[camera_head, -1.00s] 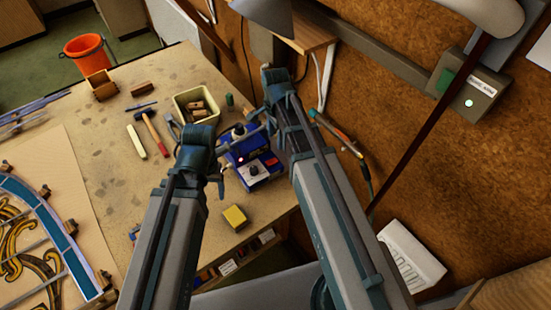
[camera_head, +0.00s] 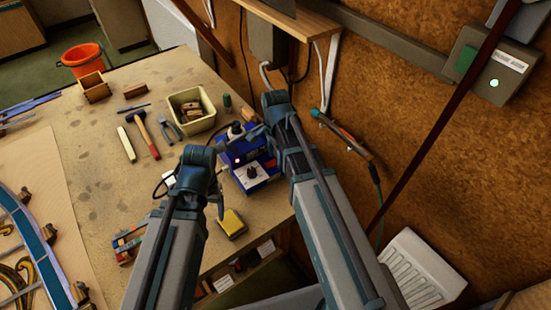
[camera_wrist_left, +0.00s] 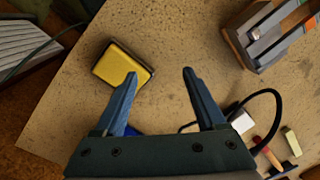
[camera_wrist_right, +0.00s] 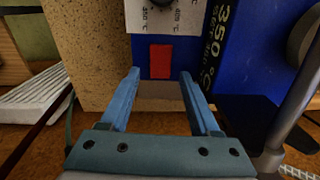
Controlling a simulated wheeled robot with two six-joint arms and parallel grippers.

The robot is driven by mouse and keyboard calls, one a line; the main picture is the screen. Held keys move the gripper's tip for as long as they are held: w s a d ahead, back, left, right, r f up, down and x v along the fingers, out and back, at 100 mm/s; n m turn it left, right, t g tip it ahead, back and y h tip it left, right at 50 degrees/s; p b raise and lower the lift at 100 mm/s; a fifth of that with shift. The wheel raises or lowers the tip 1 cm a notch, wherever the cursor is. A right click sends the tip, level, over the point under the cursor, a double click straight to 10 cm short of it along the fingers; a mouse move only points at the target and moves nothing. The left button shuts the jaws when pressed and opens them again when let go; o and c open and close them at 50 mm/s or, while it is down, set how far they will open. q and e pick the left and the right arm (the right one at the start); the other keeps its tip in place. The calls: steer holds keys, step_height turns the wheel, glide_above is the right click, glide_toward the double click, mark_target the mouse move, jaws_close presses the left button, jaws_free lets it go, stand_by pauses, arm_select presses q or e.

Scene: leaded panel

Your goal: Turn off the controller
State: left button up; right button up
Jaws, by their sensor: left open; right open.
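The blue controller (camera_head: 262,172) is a soldering station on the bench, with a dial and a small red light on its front in the head view. In the right wrist view, its blue face (camera_wrist_right: 225,25) shows a dial, a white scale and a red rectangular switch (camera_wrist_right: 161,60). My right gripper (camera_wrist_right: 158,76) is open and empty, its fingertips framing the red switch from below; contact cannot be told. My left gripper (camera_wrist_left: 160,76) is open and empty above the bench, beside the yellow sponge (camera_wrist_left: 120,64) in its dark tray. My arms partly hide the controller in the head view.
A cream bin (camera_head: 194,109), a hammer (camera_head: 146,135) and pliers (camera_head: 169,127) lie behind on the bench. A soldering iron (camera_head: 345,135) is at the right. A grey wall box (camera_head: 487,62) has a lit green lamp.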

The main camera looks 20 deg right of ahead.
jaws_close()
steer(key=shift+s+a+r+h, duration=0.15)
steer(key=shift+a+h, duration=0.2)
steer(key=shift+h, duration=0.45)
arm_select(q)
steer(key=shift+f, duration=0.15)
arm_select(e)
steer(key=shift+t+h, duration=0.4)
steer(key=shift+h, duration=0.2)
jaws_free()
steer(key=shift+a+r, duration=0.1)
steer(key=shift+r, duration=0.05)
